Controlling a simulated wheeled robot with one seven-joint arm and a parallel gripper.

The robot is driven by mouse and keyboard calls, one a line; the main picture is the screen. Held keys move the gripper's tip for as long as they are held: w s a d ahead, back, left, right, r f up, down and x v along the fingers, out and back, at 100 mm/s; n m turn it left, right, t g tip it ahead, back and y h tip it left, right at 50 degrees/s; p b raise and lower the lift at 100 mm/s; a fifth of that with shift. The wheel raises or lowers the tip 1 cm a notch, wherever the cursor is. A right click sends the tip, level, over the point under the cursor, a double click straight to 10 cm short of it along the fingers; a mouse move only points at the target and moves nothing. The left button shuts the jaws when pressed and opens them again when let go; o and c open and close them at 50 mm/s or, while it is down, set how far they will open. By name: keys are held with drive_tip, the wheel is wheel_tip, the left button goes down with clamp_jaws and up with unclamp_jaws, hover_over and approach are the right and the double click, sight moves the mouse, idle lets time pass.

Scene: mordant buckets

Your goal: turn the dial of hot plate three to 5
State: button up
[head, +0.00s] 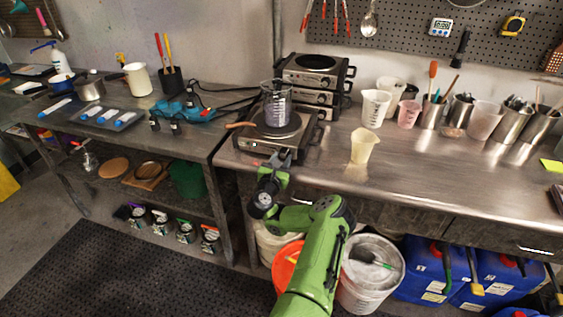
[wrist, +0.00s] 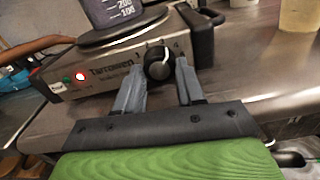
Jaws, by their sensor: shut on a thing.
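The hot plate (head: 268,147) stands near the left front edge of the steel counter, and its front panel (wrist: 105,72) fills the upper part of the wrist view. A black dial (wrist: 159,62) with a pale pointer mark sits on that panel. My gripper (wrist: 160,72) is shut on the dial, one grey finger on each side. In the head view my gripper (head: 279,160) is at the panel and hides the dial. A red lamp (wrist: 79,76) glows on the panel. Which plate number this is cannot be read.
A beaker (head: 276,105) of dark liquid stands on the plate, with a wooden handle (head: 240,125) jutting left. Stacked hot plates (head: 315,80) stand behind. A cream beaker (head: 364,146) is to the right. Buckets (head: 371,270) stand on the floor below.

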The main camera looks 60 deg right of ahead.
drive_tip(key=m, duration=0.5)
drive_tip(key=shift+m, duration=0.3)
drive_tip(key=shift+r+m, duration=0.1)
drive_tip(key=shift+m, duration=2.2)
drive_tip(key=o, duration=0.8)
drive_tip(key=shift+c, duration=0.2)
